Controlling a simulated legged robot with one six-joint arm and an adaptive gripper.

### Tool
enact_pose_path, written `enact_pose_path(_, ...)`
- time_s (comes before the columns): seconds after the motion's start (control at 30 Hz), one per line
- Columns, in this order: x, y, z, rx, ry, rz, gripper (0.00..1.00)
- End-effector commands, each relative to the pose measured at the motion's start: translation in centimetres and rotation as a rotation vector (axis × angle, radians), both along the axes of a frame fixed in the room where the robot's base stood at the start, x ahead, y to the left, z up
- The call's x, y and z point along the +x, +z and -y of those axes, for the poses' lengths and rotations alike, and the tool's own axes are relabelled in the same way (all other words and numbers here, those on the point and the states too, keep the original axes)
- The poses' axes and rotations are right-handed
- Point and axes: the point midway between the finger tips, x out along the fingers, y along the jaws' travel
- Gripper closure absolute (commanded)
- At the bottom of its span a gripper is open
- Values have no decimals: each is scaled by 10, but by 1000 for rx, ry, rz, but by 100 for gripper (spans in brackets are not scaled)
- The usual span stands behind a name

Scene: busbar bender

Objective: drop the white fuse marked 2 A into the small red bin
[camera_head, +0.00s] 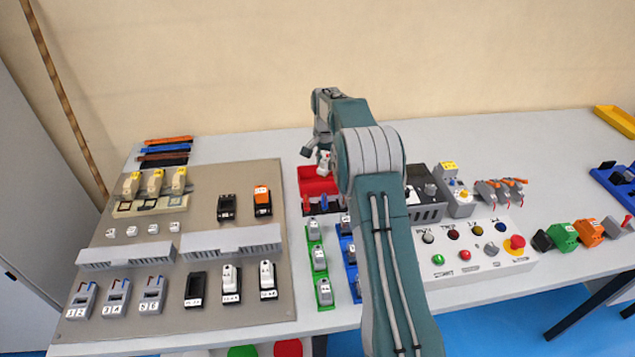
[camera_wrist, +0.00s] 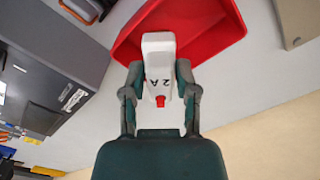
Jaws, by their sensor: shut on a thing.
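In the head view the red bin (camera_head: 315,183) stands near the middle of the table, partly hidden by my arm. My gripper (camera_head: 318,158) is above the bin there, with the white fuse (camera_head: 324,163) at its tip. The exact height gap cannot be told.
A beige panel (camera_head: 130,258) with fuse holders, relays and grey ducts lies left of the bin. Green terminal blocks (camera_head: 319,258) stand in front of it. A push-button box (camera_head: 470,252) and grey devices (camera_head: 427,200) stand to the right. The table behind the bin looks clear.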

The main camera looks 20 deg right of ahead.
Motion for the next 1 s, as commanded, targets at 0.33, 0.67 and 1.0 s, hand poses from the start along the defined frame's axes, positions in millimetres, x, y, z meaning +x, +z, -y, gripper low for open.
enact_pose_path(0.33, 0, -20, 0, 0, 0, 0, 100)
enact_pose_path(0.67, 0, -19, 0, 0, 0, 0, 21)
enact_pose_path(1.0, 0, -19, 0, 0, 0, 0, 21)
